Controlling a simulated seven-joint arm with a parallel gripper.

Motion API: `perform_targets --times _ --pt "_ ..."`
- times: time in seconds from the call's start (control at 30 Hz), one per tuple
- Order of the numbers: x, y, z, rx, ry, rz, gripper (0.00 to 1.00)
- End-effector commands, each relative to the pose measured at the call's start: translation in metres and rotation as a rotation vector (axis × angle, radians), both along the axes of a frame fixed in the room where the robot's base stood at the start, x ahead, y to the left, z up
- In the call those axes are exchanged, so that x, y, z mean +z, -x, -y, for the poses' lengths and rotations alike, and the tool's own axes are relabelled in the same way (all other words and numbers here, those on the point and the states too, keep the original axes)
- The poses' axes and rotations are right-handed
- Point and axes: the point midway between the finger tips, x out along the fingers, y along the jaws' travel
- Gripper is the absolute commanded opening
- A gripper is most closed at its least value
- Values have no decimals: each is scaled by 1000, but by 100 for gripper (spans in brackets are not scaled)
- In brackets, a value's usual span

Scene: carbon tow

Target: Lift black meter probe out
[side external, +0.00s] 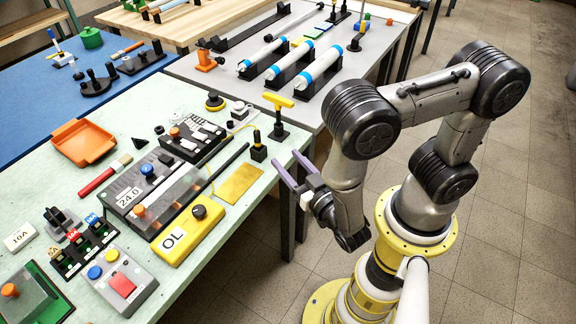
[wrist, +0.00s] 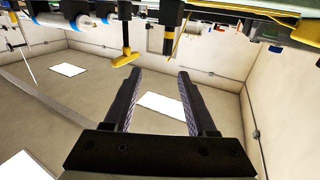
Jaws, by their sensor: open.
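The black meter probe (side external: 256,136) seems to stand upright in a small black holder (side external: 258,154) near the table's right edge. In the wrist view, which shows the scene upside down, a thin black and yellow piece that appears to be the probe (wrist: 169,42) points down from a dark block. My gripper (side external: 287,158) is open and empty, just off the table edge to the right of the holder. Its two fingers also show in the wrist view (wrist: 159,73), with nothing between them. The yellow meter (side external: 187,232) reading OL lies on the table.
A yellow T-handled tool (side external: 278,101) stands in a black base behind the probe; its handle shows in the wrist view (wrist: 126,58). A yellow plate (side external: 240,184) and a black rod (side external: 230,161) lie near the holder. Open floor lies beyond the table edge.

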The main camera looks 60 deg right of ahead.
Motion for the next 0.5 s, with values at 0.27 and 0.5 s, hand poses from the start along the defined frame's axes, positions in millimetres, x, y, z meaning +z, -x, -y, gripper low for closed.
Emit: perform_targets --times 0.27,0.5 --pt "-3 -4 -8 37 7 -11 57" --pt "-2 -25 2 33 6 -9 57"
